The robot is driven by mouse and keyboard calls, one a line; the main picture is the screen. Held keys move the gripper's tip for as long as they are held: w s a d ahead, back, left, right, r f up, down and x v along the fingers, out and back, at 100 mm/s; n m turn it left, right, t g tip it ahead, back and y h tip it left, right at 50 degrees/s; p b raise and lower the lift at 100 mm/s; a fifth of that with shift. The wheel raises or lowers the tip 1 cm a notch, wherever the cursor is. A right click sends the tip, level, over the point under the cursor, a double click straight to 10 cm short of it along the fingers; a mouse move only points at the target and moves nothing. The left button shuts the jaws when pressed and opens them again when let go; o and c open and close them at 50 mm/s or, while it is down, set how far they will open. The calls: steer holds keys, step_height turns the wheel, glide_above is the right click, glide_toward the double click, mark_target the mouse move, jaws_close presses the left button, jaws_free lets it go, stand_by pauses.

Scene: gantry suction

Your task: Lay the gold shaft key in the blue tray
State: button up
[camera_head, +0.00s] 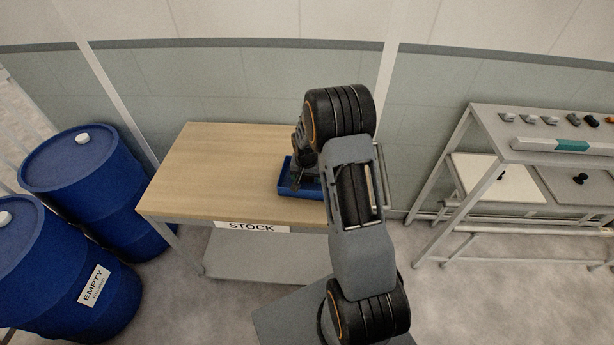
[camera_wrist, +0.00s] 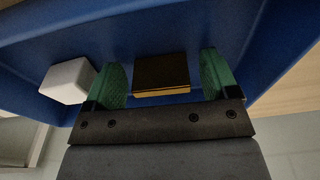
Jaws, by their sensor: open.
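The blue tray (camera_head: 290,187) sits on the wooden top of the bench marked STOCK, partly hidden by my arm. In the wrist view the tray (camera_wrist: 265,45) fills most of the picture. The gold shaft key (camera_wrist: 161,74), a dark gold block, shows inside the tray between my green fingertips. My gripper (camera_wrist: 163,57) is open, with a gap between each finger and the key. It reaches down into the tray. In the head view the key and the fingertips are hidden.
A pale grey block (camera_wrist: 68,80) is in the tray beside the left finger. The wooden bench top (camera_head: 215,170) is bare left of the tray. Blue drums (camera_head: 84,170) stand at the left. A grey rack (camera_head: 540,150) with several small parts stands at the right.

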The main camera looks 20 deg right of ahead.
step_height(320, 180, up, 12)
steer(key=s, duration=0.1)
steer(key=s+a+r+n+t, duration=0.1)
steer(key=s+a+r+n, duration=0.2)
steer(key=s, duration=0.7)
steer(key=s+a+r+n+t, duration=0.1)
steer(key=s+a+r+n, duration=0.2)
steer(key=s+a+r, duration=0.5)
steer(key=s+r, duration=0.1)
steer(key=s, duration=0.1)
steer(key=shift+s+n+t+y+b, duration=0.35)
steer(key=shift+n+t+y, duration=0.05)
